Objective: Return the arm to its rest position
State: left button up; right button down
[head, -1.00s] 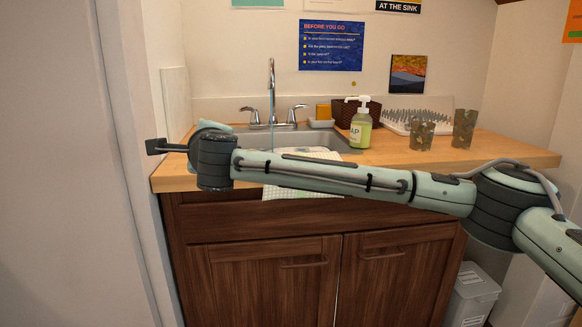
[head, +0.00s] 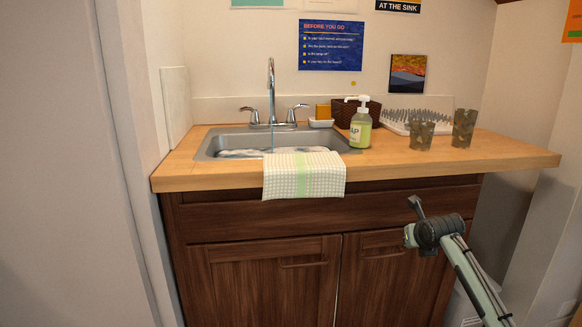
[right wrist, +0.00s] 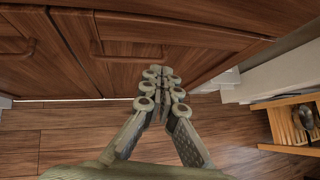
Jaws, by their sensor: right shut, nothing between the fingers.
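My right arm comes in from the lower right in the head view, low in front of the cabinet. My right gripper (head: 415,205) is small and dark there, below the counter's front edge. In the right wrist view its fingers (right wrist: 160,76) are together and empty, with the cabinet doors and wood floor beyond. Nothing touches the fingers. My left gripper is not in view.
The wooden counter (head: 505,166) has a sink (head: 206,153) with water running from the faucet (head: 271,90). A checked towel (head: 304,176) hangs over the front edge. A soap bottle (head: 360,128) and two patterned cups (head: 421,136) stand right. A wooden shelf (right wrist: 285,149) is beside the cabinet (head: 260,275).

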jog(key=s+d+f+m, duration=0.2)
jog(key=s+d+f, duration=0.1)
jog(key=d+f, duration=0.25)
jog(key=w+d+r+m+h, duration=0.1)
jog(key=d+r+m, duration=0.1)
jog(key=m, duration=1.4)
jog(key=w+d+r+m+h, duration=0.1)
jog(key=r+m, duration=0.1)
jog(key=m, duration=1.4)
jog(key=s+a+f+g+y, duration=0.1)
jog(key=s+a+f, duration=0.2)
jog(key=s+f, duration=0.7)
jog(key=s+a+f+g, duration=0.2)
jog(key=s+a+f, duration=0.2)
jog(key=s+f, duration=0.6)
jog(key=s+a+f+g, duration=0.1)
jog(key=s+a+f, duration=0.1)
jog(key=s+f, duration=0.3)
jog(key=s+a+f+g+y, duration=0.1)
jog(key=s+f, duration=0.4)
jog(key=s, duration=0.7)
jog(key=s+a+f+g, duration=0.1)
jog(key=s+a+f, duration=0.2)
jog(key=s, duration=0.6)
notch_tip(320, 180, down, 3)
jog(key=shift+s+a+r+g, duration=0.2)
jog(key=shift+a+g, duration=0.05)
jog(key=shift+g, duration=0.15)
